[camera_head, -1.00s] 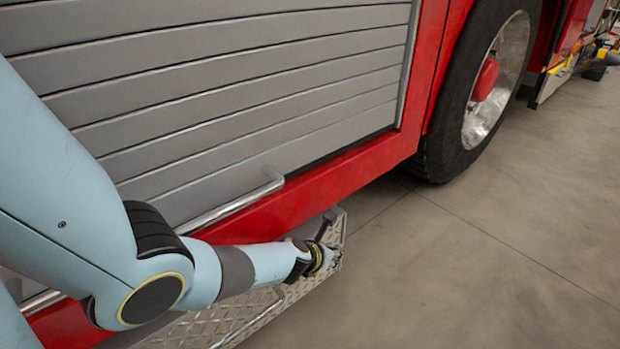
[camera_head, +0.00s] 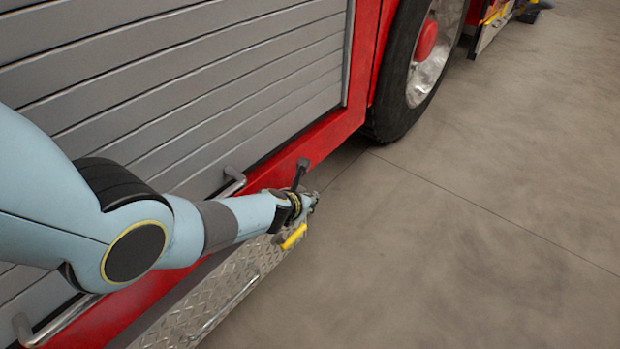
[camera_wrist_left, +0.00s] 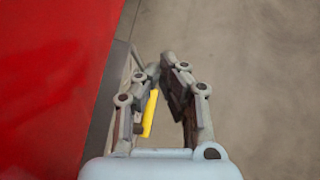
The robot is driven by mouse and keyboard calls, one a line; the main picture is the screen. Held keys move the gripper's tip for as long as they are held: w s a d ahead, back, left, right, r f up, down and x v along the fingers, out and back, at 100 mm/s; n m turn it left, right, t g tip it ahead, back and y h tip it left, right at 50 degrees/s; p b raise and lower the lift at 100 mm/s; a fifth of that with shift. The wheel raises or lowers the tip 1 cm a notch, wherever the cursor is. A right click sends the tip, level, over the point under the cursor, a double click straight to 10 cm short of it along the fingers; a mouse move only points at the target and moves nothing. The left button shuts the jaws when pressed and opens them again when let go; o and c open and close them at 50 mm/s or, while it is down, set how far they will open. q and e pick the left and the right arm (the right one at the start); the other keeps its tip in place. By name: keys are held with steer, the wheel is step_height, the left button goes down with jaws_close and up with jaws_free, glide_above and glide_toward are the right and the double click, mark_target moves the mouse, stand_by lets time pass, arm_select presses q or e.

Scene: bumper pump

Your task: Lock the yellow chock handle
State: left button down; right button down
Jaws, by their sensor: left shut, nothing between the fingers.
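The yellow chock handle (camera_head: 293,237) shows in the head view just below my left gripper (camera_head: 313,200), by the outer end of the metal step. Part of the handle is hidden behind the gripper and wrist. In the left wrist view a yellow strip (camera_wrist_left: 149,114) shows beside the left finger of the gripper (camera_wrist_left: 160,66). I cannot tell whether they touch. My left gripper is shut with nothing in it. My right gripper is not in view.
A red fire truck side (camera_head: 334,128) with a grey roller shutter (camera_head: 200,90) stands along the left. A dark bracket (camera_head: 301,172) rises just behind my gripper. A diamond-plate step (camera_head: 215,293) lies below my arm. The concrete floor (camera_head: 470,230) at right is clear.

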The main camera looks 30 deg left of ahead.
arm_select(q)
steer(key=shift+w+d+r+p, duration=0.2)
steer(key=shift+r+p, duration=0.1)
steer(key=shift+r, duration=0.3)
steer(key=shift+w+d+r+p, duration=0.15)
steer(key=shift+r+p, duration=0.15)
steer(key=shift+r, duration=0.25)
steer(key=s+f+m+g+p, duration=0.15)
steer(key=s+f+m, duration=0.35)
steer(key=s, duration=0.9)
steer(key=s+f+m+g, duration=0.2)
steer(key=s+f, duration=0.5)
steer(key=s, duration=0.7)
steer(key=s+f+m+g, duration=0.1)
steer(key=s+m+g, duration=0.2)
steer(key=s+m, duration=1)
steer(key=s+f+m+g+p, duration=0.1)
steer(key=s+m+g, duration=0.2)
steer(key=s+m, duration=1.1)
steer(key=d+m, duration=0.1)
steer(key=m, duration=0.1)
steer(key=shift+f+m+h, duration=0.25)
steer(key=shift+m+h, duration=0.05)
steer(key=shift+m, duration=0.1)
